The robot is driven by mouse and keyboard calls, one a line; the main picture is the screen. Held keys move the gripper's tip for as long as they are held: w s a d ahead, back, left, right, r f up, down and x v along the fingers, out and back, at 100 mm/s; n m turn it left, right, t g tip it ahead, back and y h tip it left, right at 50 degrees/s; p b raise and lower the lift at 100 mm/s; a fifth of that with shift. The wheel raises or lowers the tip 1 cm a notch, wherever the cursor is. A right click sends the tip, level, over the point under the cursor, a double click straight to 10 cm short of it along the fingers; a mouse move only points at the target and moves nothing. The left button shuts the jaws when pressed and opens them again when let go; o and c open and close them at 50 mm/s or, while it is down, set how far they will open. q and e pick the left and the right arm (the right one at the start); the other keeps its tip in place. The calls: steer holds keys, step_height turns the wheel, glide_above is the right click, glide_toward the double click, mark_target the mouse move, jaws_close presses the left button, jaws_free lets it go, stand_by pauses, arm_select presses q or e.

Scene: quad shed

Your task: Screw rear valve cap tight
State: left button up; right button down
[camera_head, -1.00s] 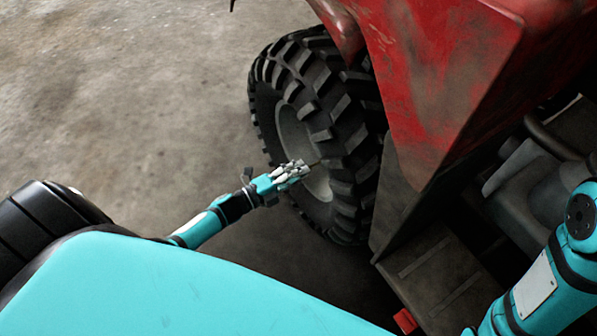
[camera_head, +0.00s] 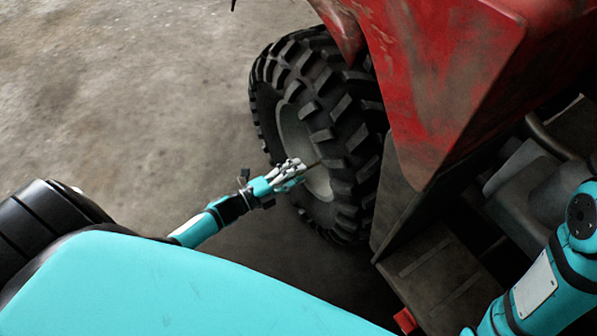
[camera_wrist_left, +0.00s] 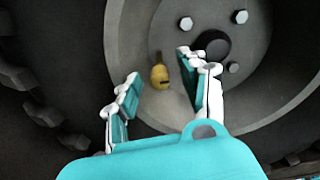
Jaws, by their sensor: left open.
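The rear valve cap (camera_wrist_left: 160,76) is a small yellow, brass-like piece with a dark slot, on the grey wheel rim (camera_wrist_left: 135,50) in the left wrist view. A thin stem end shows just above it. My left gripper (camera_wrist_left: 160,95) is open, with one finger on each side of the cap and visible gaps to both. In the head view my left gripper (camera_head: 296,171) is in front of the rim of the knobbly black tyre (camera_head: 345,120), and the cap is too small to make out. My right gripper is out of view; only its arm shows at the lower right.
Several bolts (camera_wrist_left: 241,17) and a dark hub (camera_wrist_left: 212,45) sit on the wheel close to the right finger. The red fender (camera_head: 430,80) overhangs the tyre. A footboard (camera_head: 430,275) is to the right. The concrete floor (camera_head: 130,100) at left is clear.

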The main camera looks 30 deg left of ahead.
arm_select(q)
steer(key=v, duration=1.1)
